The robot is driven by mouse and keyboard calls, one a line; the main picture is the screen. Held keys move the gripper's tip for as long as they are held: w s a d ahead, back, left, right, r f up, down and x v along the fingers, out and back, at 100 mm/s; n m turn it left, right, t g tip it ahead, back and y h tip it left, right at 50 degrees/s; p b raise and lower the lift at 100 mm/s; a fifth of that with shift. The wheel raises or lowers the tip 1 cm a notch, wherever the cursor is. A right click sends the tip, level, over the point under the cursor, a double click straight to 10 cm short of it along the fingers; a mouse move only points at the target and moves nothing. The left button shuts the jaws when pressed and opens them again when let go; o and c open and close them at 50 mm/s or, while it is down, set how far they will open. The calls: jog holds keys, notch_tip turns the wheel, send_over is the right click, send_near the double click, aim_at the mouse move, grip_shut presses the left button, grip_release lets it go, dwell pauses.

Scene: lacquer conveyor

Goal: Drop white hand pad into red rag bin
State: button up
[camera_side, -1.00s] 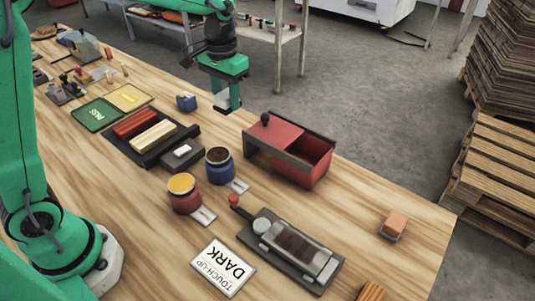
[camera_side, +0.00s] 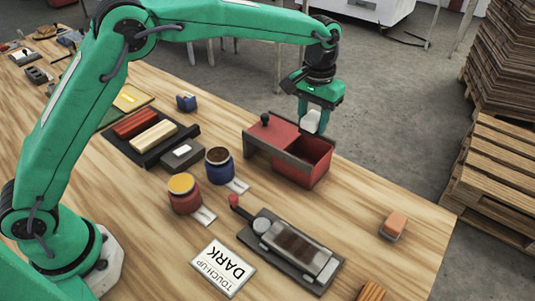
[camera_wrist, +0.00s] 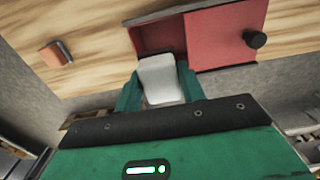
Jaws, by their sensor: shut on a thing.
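The white hand pad (camera_side: 311,121) is held between the jaws of my gripper (camera_side: 311,112). It also shows in the wrist view (camera_wrist: 160,80), clamped between the two green fingers (camera_wrist: 158,88). The red rag bin (camera_side: 308,176) stands near the table's far edge, with its open part on the right in the side view. A red lid with a black knob (camera_side: 275,133) covers the left part. My gripper and the pad are above the open part of the bin. In the wrist view the bin's opening (camera_wrist: 155,35) lies just beyond the pad, partly hidden by it.
An orange block (camera_side: 394,224) lies on the table to the right. A dark roller device (camera_side: 290,245), a red jar (camera_side: 184,195) and a blue jar (camera_side: 220,167) stand nearer. A black tray (camera_side: 150,142) holds red and cream blocks. Clear wood lies right of the bin.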

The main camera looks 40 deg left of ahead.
aim_at(310, 137)
jog(key=shift+f, duration=0.1)
jog(key=shift+f, duration=2.9)
jog(key=o, duration=1)
jog(key=shift+o, duration=0.2)
jog(key=shift+r, duration=0.1)
jog(key=shift+r, duration=3.85)
